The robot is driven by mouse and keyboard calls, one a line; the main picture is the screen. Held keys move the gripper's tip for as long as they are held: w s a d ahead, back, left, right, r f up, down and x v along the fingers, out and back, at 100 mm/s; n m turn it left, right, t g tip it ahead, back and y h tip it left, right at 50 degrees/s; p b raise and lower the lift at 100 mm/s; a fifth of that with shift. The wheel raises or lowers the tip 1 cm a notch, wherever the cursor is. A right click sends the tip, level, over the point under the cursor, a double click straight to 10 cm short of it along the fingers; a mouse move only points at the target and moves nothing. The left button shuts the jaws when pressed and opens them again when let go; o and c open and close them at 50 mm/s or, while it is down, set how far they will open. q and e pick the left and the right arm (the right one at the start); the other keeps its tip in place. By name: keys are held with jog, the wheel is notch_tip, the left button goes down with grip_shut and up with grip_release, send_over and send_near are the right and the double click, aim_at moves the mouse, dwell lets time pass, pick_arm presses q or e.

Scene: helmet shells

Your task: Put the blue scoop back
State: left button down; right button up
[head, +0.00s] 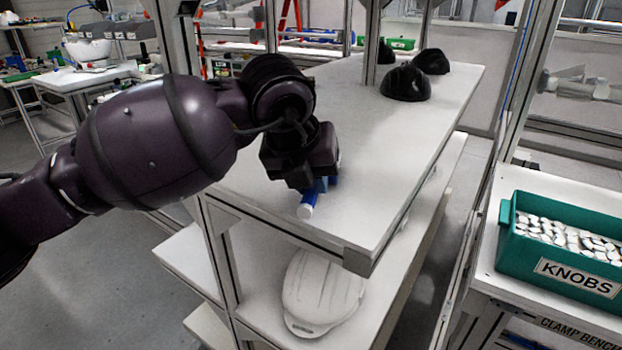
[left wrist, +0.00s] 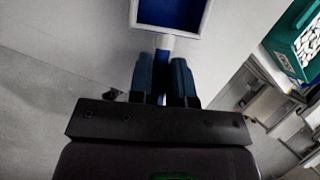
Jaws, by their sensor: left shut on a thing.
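The blue scoop (head: 320,187) is in my left gripper (head: 314,184), over the near part of the white upper shelf (head: 350,170). In the head view a short blue length with a white end sticks out below the gripper, and the rest is hidden behind it. In the left wrist view the scoop's blue pan with a white rim (left wrist: 170,14) lies beyond the fingers. The two fingers of my left gripper (left wrist: 161,75) are shut on its handle. I cannot tell whether the scoop touches the shelf. My right gripper is not in view.
Black helmet shells (head: 406,82) stand at the shelf's far end. A white shell (head: 322,292) lies on the lower shelf. A green KNOBS bin (head: 515,248), full of white knobs, stands on the clamp bench at right. A post rises from the shelf; its middle is clear.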

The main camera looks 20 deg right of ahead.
pick_arm(q)
jog(key=c, duration=1.1)
grip_release()
jog(key=shift+o, duration=0.2)
jog(key=shift+r, duration=0.35)
jog(key=p+v, duration=0.3)
jog(key=v, duration=0.8)
jog(key=shift+a, duration=0.2)
jog(key=shift+s+r, duration=0.1)
